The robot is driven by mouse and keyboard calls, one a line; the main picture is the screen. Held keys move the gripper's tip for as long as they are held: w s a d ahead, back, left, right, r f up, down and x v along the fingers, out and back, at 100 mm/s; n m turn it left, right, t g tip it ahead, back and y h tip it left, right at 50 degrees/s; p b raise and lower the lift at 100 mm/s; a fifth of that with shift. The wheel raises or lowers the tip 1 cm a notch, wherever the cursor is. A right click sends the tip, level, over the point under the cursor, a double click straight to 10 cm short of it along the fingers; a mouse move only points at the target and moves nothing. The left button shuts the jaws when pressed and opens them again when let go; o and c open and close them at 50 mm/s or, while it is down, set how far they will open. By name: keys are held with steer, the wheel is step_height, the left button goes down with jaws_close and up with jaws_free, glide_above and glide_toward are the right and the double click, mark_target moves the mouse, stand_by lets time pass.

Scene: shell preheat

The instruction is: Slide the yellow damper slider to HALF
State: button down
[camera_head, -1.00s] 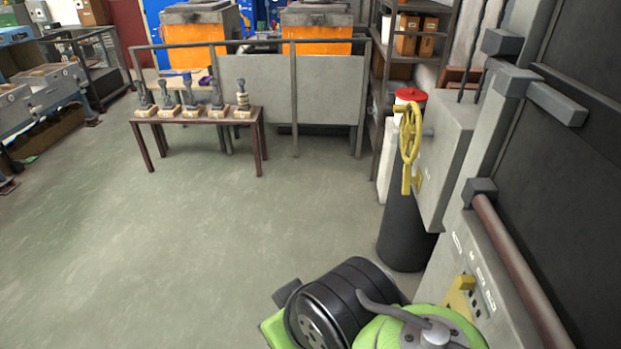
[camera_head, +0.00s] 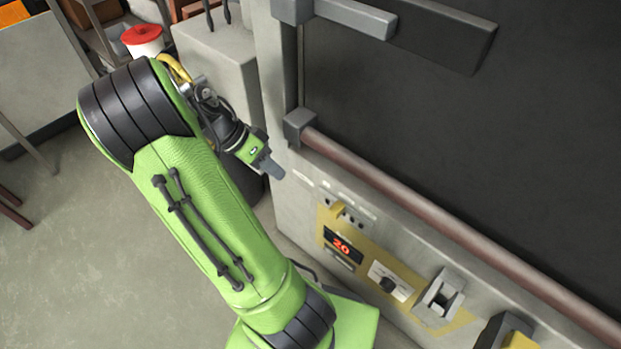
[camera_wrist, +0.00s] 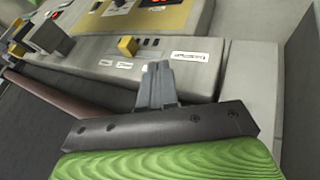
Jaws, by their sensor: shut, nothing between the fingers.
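The yellow damper slider (camera_head: 338,211) is a small yellow block on the front panel of the grey oven-like unit (camera_head: 290,215), below its brown horizontal bar. It also shows in the wrist view as a yellow block (camera_wrist: 128,46), beyond and left of my fingertips. Small white label plates (camera_wrist: 189,57) lie near it; I cannot read their words, so its marked position is unclear. My gripper (camera_head: 274,172) is shut and empty, up and left of the slider in the head view and apart from it. Its closed grey fingers (camera_wrist: 157,70) point towards the panel.
Right of the slider are a red display reading 20 (camera_head: 342,243), a dark knob (camera_head: 389,284) and a switch (camera_head: 440,296). The brown bar (camera_head: 400,195) runs along the unit above the controls. A grey box (camera_head: 215,65) stands behind my arm.

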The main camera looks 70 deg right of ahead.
mark_target(337, 210)
steer(key=s+f+b, duration=0.2)
steer(key=s+f, duration=0.6)
steer(key=s, duration=0.3)
steer(key=shift+m+b, duration=0.3)
steer(key=shift+b, duration=0.05)
